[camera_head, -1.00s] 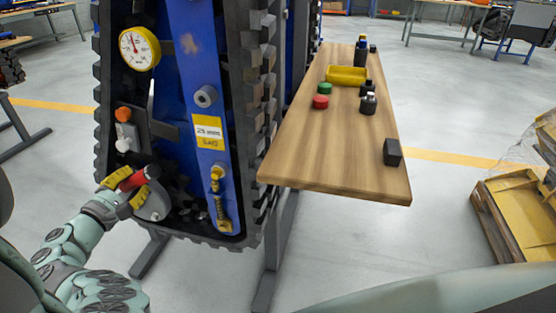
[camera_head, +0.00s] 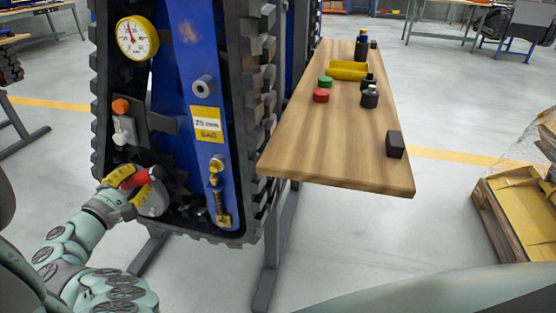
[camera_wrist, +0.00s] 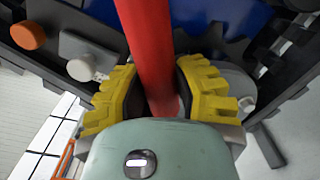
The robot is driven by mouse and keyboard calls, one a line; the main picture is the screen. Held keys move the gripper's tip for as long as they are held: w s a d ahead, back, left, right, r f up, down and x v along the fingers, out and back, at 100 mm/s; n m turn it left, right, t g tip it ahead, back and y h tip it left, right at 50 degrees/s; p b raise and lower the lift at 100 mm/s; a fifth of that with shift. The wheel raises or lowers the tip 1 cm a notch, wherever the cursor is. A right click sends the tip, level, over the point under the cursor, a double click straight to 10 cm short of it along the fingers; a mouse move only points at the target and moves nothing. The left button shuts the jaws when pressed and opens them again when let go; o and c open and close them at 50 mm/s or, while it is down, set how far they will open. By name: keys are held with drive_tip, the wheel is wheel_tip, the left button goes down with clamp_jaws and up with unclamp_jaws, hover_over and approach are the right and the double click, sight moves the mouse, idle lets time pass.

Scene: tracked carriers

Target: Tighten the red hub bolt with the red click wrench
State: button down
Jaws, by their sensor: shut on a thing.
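My gripper (camera_head: 128,182) has yellow ridged fingers and is at the lower left of the track carrier. It is shut on the red click wrench (camera_head: 136,176). In the wrist view, the wrench's red shaft (camera_wrist: 150,50) runs up between the two yellow fingers (camera_wrist: 160,100). A round grey hub (camera_head: 155,198) lies just behind the gripper, and it also shows at the right in the wrist view (camera_wrist: 238,82). I cannot make out the red hub bolt, and the wrench's far end is hidden or out of view.
The track carrier has a blue frame (camera_head: 190,60), a dial gauge (camera_head: 137,38), an orange knob (camera_head: 121,106) and a white lever (camera_head: 124,131). A wooden table (camera_head: 320,150) at right holds a red cap (camera_head: 321,96), a green cap (camera_head: 325,82), a yellow tray (camera_head: 348,70) and dark bottles.

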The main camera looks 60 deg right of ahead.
drive_tip(key=shift+s+d+f+m+b, duration=0.15)
drive_tip(key=shift+s+f+m+b, duration=0.15)
drive_tip(key=shift+f+m+b, duration=0.5)
drive_tip(key=shift+r+b, duration=0.2)
drive_tip(key=shift+b, duration=0.15)
drive_tip(key=shift+s+d+f+m+b, duration=0.1)
drive_tip(key=shift+s+f+m+b, duration=0.1)
drive_tip(key=shift+f+m+b, duration=0.5)
drive_tip(key=shift+n+b, duration=0.3)
drive_tip(key=shift+b, duration=0.1)
drive_tip(key=shift+s+f+m+b, duration=0.15)
drive_tip(key=shift+f+m+b, duration=0.45)
drive_tip(key=shift+b, duration=0.35)
drive_tip(key=shift+r, duration=0.2)
